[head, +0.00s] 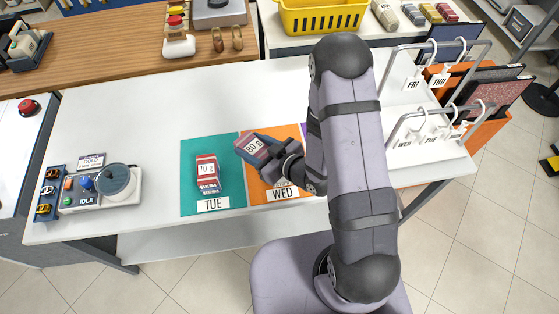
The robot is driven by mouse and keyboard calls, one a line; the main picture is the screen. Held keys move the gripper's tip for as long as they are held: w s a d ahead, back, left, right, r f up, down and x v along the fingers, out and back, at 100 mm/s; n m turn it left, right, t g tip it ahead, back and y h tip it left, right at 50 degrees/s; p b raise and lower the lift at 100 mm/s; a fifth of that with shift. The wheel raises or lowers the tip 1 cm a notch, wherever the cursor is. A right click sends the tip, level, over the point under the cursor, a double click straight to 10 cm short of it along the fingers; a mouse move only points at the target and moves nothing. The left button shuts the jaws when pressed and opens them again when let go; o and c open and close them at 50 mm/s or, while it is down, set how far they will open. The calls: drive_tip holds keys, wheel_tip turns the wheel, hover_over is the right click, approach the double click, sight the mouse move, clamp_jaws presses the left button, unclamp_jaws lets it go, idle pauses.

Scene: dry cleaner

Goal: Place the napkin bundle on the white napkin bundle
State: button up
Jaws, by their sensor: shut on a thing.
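A napkin bundle (251,148) with an "80 g" label, blue and dark red, is between the fingers of my gripper (270,153). It is tilted over the orange WED mat (264,188), near the edge of the teal TUE mat (188,203); I cannot tell how high it is. Another bundle (206,183), red and blue with light stripes and a "70 g" label, lies on the teal mat. I cannot pick out a plainly white napkin bundle on these mats. My arm hides the right part of the orange mat and most of a purple area (304,131).
A small scale-like device (115,182) marked "IDLE" stands at the left. A yellow basket (322,18) and several folded bundles (411,14) sit at the back. The white table (140,110) is clear behind the mats.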

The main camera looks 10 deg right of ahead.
drive_tip(key=s+a+p, duration=0.2)
drive_tip(key=s+a, duration=0.2)
drive_tip(key=a, duration=0.2)
drive_tip(key=w+d+m+h, duration=0.1)
drive_tip(key=d, duration=0.1)
drive_tip(key=w+d+m+t+h, duration=0.2)
drive_tip(key=d, duration=0.1)
drive_tip(key=shift+d+f+h, duration=0.25)
drive_tip(key=shift+d+h, duration=0.05)
drive_tip(key=shift+h, duration=0.1)
drive_tip(key=w+d+r+m+h, duration=0.3)
drive_tip(key=d+m+h, duration=0.1)
drive_tip(key=d, duration=0.4)
drive_tip(key=shift+t, duration=0.3)
drive_tip(key=f+b, duration=0.5)
drive_tip(key=shift+s+a+f, duration=0.1)
drive_tip(key=shift+s+f, duration=0.05)
drive_tip(key=shift+s, duration=0.05)
drive_tip(key=shift+f+p, duration=0.3)
drive_tip(key=shift+f+p, duration=0.3)
drive_tip(key=shift+f, duration=1.55)
